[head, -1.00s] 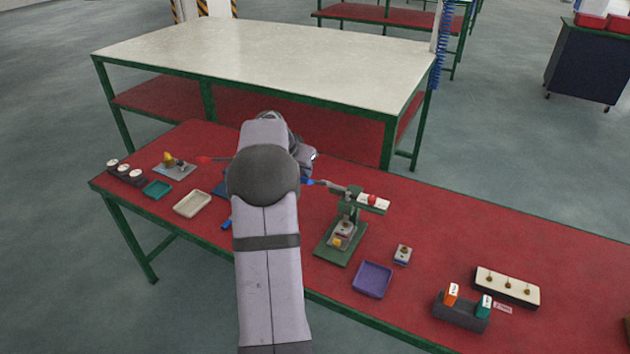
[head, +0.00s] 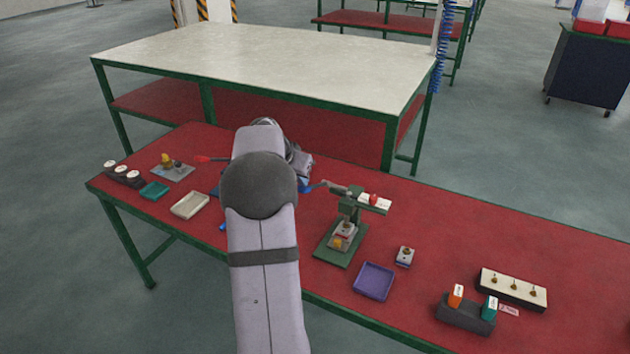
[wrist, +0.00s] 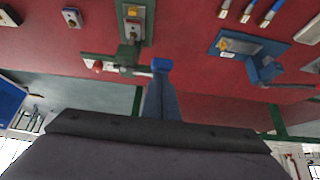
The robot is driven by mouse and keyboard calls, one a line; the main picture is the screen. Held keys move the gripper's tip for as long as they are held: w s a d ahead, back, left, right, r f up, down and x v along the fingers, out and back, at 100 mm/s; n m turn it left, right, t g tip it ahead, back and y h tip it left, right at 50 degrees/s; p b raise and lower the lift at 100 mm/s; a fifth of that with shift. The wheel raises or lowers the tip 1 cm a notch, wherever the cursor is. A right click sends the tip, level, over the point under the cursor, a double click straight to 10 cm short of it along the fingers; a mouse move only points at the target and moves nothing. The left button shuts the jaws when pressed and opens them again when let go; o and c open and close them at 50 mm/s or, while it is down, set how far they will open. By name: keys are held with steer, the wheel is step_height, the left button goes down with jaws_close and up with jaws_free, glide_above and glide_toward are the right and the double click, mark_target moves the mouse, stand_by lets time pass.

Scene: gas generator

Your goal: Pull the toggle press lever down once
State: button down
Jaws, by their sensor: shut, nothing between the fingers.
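A green press (head: 350,225) stands on the red bench to the right of my arm, with a yellow-topped part on its base. Its grey lever (head: 328,185) sticks out to the left from the top, near level. The press also shows upside down in the wrist view (wrist: 130,57). My gripper (head: 306,188) shows as a blue tip just left of the lever's end. In the wrist view my gripper (wrist: 161,66) is shut and empty, its tip beside the end of the lever. I cannot tell whether they touch.
A blue press (wrist: 262,68) with its own lever stands on the other side of my gripper, mostly hidden by my arm in the head view. A purple tray (head: 374,281) and a small switch box (head: 404,256) lie right of the green press.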

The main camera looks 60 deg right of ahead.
steer(key=shift+f, duration=0.1)
steer(key=shift+a+f+b, duration=0.35)
steer(key=shift+f+b, duration=0.25)
steer(key=shift+b, duration=0.3)
steer(key=shift+a+f+b, duration=0.35)
steer(key=shift+f+b, duration=0.2)
steer(key=shift+b, duration=0.3)
steer(key=shift+f, duration=0.1)
steer(key=shift+a+f+b, duration=0.25)
steer(key=shift+f+b, duration=0.4)
steer(key=shift+b, duration=0.15)
steer(key=shift+a+f+b, duration=0.2)
steer(key=shift+f+b, duration=0.4)
steer(key=shift+b, duration=0.2)
